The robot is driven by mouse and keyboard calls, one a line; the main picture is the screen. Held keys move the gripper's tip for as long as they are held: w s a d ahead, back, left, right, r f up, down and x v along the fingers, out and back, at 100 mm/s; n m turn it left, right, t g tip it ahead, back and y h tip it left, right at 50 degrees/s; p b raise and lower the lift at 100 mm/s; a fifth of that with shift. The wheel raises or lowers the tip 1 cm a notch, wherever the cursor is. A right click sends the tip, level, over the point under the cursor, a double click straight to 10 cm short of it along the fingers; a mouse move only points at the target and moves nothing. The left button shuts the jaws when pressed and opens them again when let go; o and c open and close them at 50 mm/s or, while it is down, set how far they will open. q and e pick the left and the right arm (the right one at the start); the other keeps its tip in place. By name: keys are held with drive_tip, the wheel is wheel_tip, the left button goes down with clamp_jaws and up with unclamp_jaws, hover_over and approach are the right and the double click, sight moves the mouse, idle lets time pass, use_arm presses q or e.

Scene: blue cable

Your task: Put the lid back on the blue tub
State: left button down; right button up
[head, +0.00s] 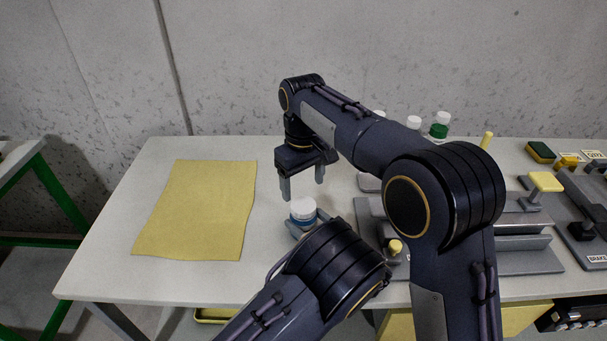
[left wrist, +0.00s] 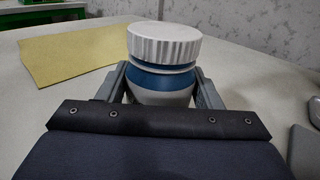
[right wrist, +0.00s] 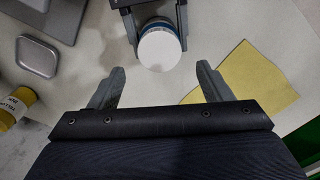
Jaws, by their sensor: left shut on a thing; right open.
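The blue tub (head: 303,221) stands upright on the table, blue with a white lower part in the left wrist view (left wrist: 162,80). A white ribbed lid (head: 303,206) sits on top of it; in the left wrist view the lid (left wrist: 164,44) covers the mouth, with a pale rim under it. I cannot tell whether it is tight. My left gripper (head: 308,224) is shut around the tub's body, low at the table. My right gripper (head: 303,190) is open and empty, pointing down above the lid. The right wrist view shows the lid (right wrist: 160,48) just beyond its fingertips.
A yellow sheet (head: 200,210) lies flat to the left. White-capped bottles, one green (head: 440,127), stand at the back, partly behind my right arm. A yellow bottle (right wrist: 14,106) shows in the right wrist view.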

sight(303, 205)
drive_tip(key=n, duration=0.5)
drive_tip(key=shift+r, duration=0.2)
drive_tip(key=n, duration=0.7)
drive_tip(key=shift+r+n, duration=0.3)
drive_tip(key=n, duration=0.5)
drive_tip(key=shift+r, duration=0.2)
drive_tip(key=n, duration=0.6)
drive_tip(key=shift+r+n, duration=0.25)
drive_tip(key=shift+n, duration=0.05)
drive_tip(key=shift+f, duration=4.05)
